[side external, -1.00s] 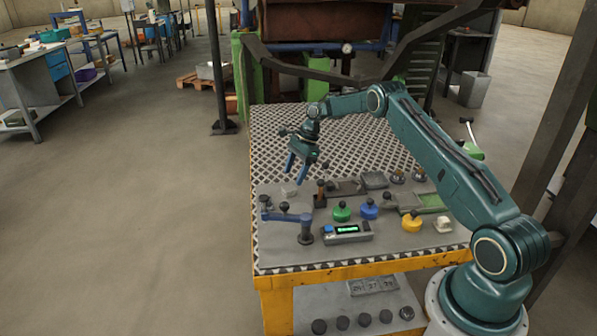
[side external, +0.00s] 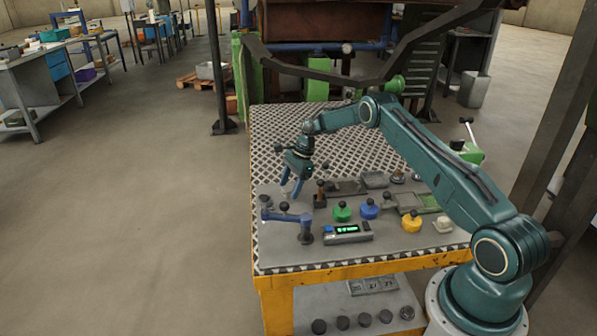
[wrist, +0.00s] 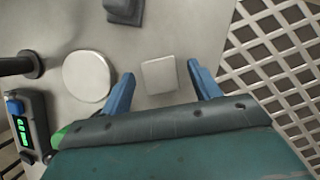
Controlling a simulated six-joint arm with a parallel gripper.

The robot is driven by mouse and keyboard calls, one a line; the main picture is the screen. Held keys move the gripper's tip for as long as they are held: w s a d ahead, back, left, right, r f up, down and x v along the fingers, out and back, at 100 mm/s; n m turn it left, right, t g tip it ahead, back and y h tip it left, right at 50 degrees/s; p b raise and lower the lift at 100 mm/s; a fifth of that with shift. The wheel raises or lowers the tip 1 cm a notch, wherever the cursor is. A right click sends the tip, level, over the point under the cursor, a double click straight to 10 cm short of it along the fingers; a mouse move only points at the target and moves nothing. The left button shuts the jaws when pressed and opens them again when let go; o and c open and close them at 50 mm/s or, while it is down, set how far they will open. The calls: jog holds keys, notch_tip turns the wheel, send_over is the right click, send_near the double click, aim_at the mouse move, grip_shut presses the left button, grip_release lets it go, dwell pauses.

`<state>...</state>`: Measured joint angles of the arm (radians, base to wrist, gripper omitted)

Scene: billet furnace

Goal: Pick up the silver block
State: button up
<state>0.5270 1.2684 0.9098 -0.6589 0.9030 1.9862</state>
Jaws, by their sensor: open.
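The silver block (wrist: 159,75) is a small pale square piece lying flat on the grey plate. In the wrist view it sits between the two blue fingers of my gripper (wrist: 160,72), with clear gaps on both sides. My gripper also shows in the side view (side external: 291,188), pointing down over the left part of the table, with its fingers apart and empty. In that view the fingers mostly hide the block. I cannot tell whether the fingertips reach down to the block's height.
A round silver disc (wrist: 87,76) lies just left of the block. A display box (side external: 348,232), a blue lever (side external: 285,215), a green knob (side external: 342,212), a blue knob (side external: 369,209) and a yellow knob (side external: 411,222) stand nearby. The mesh tabletop (side external: 285,130) behind is clear.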

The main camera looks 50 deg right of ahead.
aim_at(291, 187)
jog(key=shift+c, duration=0.4)
jog(key=c, duration=1.2)
jog(key=shift+r, duration=0.1)
jog(key=shift+r, duration=5)
